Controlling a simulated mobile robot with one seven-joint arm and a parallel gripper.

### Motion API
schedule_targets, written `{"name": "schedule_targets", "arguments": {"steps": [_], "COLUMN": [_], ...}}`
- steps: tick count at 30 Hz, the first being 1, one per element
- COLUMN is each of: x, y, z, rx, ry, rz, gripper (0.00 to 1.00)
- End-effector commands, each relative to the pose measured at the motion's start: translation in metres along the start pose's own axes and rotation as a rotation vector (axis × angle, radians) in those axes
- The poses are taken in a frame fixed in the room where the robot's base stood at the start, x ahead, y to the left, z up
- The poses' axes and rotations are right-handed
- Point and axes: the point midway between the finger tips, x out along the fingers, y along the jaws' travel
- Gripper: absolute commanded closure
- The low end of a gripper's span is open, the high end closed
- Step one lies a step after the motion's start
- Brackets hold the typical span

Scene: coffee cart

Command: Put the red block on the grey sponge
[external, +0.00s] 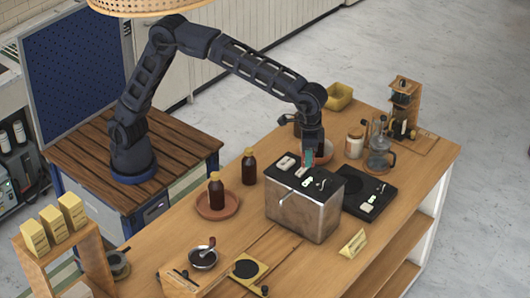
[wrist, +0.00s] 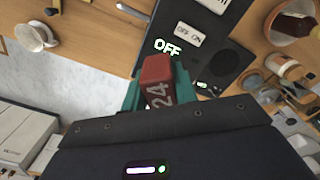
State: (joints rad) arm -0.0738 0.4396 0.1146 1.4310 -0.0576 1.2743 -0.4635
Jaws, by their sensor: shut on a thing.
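My gripper (external: 307,160) is above the back part of a metal box with a black top. In the wrist view my teal gripper fingers (wrist: 157,88) are shut on the red block (wrist: 155,70), one finger on each side. The block carries the white digits "24". In the external view the block is too small to make out clearly at the fingertips. I cannot pick out the grey sponge for certain in either view.
The metal box (external: 292,212) has labels and small parts on top. A black plate (external: 379,187) lies right of it, with a glass coffee pot (external: 379,160) behind. Dark bottles (external: 249,167) stand left.

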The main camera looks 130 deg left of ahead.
Motion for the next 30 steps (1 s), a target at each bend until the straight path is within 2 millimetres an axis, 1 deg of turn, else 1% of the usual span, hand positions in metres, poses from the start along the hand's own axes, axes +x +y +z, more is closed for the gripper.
{"name": "schedule_targets", "arguments": {"steps": [1,5,6,11,15,20,21,23,24,30], "x": [0.0,0.001,0.001,0.002,0.003,0.004,0.005,0.006,0.006,0.009], "y": [0.019,0.059,0.071,0.114,0.146,0.176,0.183,0.193,0.198,0.219], "z": [0.017,0.057,0.07,0.125,0.175,0.234,0.249,0.272,0.288,0.363], "rx": [0.031,0.098,0.12,0.205,0.279,0.363,0.385,0.417,0.439,0.544], "ry": [-0.001,-0.001,0.0,-0.002,-0.001,-0.001,-0.002,-0.001,-0.001,0.0], "rz": [0.0,-0.001,-0.001,-0.002,-0.002,-0.002,-0.003,-0.003,-0.003,-0.005], "gripper": [0.94,0.94,0.94,0.94,0.94,0.94,0.94,0.94,0.94,0.94]}}
